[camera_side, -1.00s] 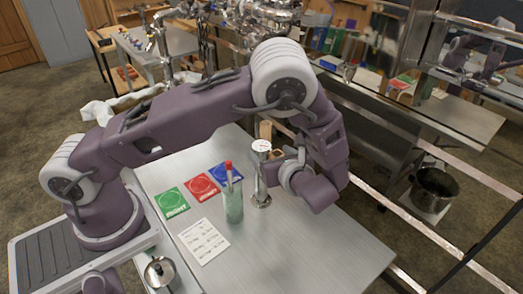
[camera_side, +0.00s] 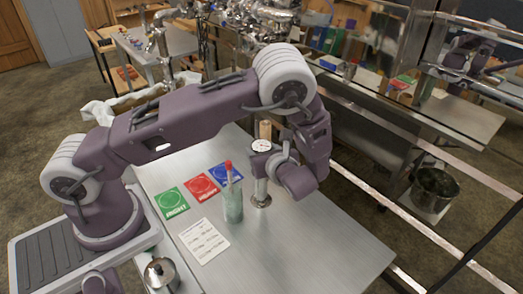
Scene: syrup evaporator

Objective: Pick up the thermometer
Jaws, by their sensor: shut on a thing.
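The thermometer (camera_side: 261,145), with a round white dial face pointing up, is at the top of an upright metal post with a round foot (camera_side: 261,201) on the table. My gripper (camera_side: 263,162) reaches in from the right and is shut on the thermometer just below its dial. The fingers hide part of the thermometer and the top of the post. I cannot tell whether the thermometer is still seated in the post.
A greenish clear cylinder (camera_side: 233,205) holding a red-topped stick (camera_side: 228,172) stands close left of the post. Green (camera_side: 171,203), red (camera_side: 200,187) and blue (camera_side: 226,174) cards and a white written sheet (camera_side: 204,241) lie flat. The table's front right (camera_side: 310,245) is clear.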

